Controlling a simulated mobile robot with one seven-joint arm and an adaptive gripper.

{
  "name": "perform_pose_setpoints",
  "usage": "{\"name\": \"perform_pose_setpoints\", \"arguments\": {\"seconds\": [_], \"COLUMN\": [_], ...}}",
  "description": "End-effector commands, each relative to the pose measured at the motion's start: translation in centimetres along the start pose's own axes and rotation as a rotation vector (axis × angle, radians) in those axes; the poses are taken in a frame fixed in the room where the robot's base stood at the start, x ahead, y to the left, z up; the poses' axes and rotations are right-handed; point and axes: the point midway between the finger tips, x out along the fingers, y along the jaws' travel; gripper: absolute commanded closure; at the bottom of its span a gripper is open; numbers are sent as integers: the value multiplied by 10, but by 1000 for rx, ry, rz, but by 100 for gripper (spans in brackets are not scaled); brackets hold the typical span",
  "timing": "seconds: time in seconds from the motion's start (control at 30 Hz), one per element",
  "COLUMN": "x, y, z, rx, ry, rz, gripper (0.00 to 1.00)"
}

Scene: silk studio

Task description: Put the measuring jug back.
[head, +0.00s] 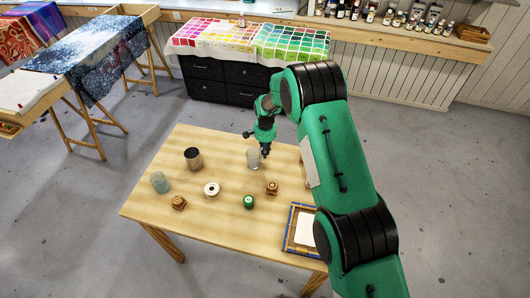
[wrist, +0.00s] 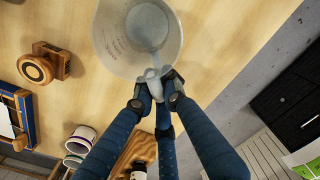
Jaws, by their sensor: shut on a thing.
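The measuring jug (head: 253,158) is a pale, translucent vessel with printed marks on its wall. In the head view it is over the far right part of the wooden table (head: 226,222). It also shows at the top of the wrist view (wrist: 118,42), seen into its open mouth. My gripper (head: 266,151) is at the jug's right side. In the wrist view my gripper's fingers (wrist: 156,86) are closed around the jug's handle (wrist: 154,80). I cannot tell whether the jug's base touches the table.
On the table stand a dark can (head: 193,159), a glass jar (head: 159,182), a white roll (head: 212,189), a green spool (head: 249,202) and two wooden blocks (head: 178,202) (head: 272,187). A blue-edged frame (head: 291,246) lies at the right. Dark drawers (head: 222,80) stand beyond.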

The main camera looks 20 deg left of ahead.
Motion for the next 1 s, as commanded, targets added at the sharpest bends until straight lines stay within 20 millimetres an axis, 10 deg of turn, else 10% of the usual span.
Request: {"name": "perform_pose_setpoints", "arguments": {"seconds": [0.4, 0.53, 1.0], "x": [3, 2, -2], "y": [0, 0, 0], "z": [0, 0, 0], "rx": [0, 0, 0], "ry": [1, 1, 1], "rz": [-1, -1, -1], "gripper": [100, 71, 71]}}
